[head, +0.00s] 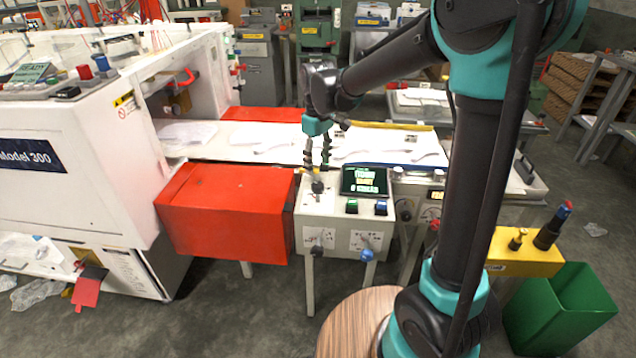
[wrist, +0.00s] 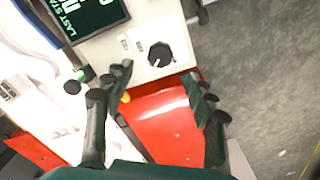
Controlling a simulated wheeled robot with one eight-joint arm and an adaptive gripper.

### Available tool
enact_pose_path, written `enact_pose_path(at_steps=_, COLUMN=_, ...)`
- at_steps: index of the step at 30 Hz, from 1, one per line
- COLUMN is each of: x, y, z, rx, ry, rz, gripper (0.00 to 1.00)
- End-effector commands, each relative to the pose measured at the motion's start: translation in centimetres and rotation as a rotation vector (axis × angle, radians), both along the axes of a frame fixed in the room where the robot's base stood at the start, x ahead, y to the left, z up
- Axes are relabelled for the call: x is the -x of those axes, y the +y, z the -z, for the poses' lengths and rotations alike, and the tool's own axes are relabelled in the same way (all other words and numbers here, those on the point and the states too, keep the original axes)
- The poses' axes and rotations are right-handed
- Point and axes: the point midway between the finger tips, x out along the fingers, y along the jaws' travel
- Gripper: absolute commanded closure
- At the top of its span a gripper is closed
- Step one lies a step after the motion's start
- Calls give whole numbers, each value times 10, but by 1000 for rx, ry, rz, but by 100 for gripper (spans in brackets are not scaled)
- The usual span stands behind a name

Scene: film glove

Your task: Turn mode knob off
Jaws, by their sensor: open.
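A black round knob (wrist: 161,54) with a white pointer mark sits on a cream control panel (wrist: 110,47), beside small labels I cannot read. In the head view the knob (head: 317,187) is on top of the control box (head: 329,215), left of a dark screen (head: 364,180) with green and yellow text. My gripper (head: 317,164) is above the knob, fingers pointing down. In the wrist view my gripper (wrist: 158,82) is open, with its fingers apart and nothing between the tips. The knob lies just beyond the fingertips, and I see no contact.
A red box-shaped guard (head: 225,215) adjoins the control box on the left. Green and blue buttons (head: 366,206) sit right of the knob. A white conveyor table (head: 260,143) lies behind. A yellow block (head: 525,255) and green bin (head: 560,310) stand at right.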

Motion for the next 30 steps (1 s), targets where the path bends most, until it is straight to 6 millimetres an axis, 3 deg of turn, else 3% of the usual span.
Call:
enact_pose_path(at_steps=6, x=0, y=0, z=43, rx=0, ry=0, rz=0, gripper=44)
enact_pose_path(at_steps=13, x=0, y=0, z=72, rx=0, ry=0, rz=0, gripper=44)
enact_pose_path(at_steps=26, x=0, y=0, z=81, rx=0, ry=0, rz=0, gripper=44)
enact_pose_path(at_steps=30, x=0, y=0, z=81, rx=0, ry=0, rz=0, gripper=60)
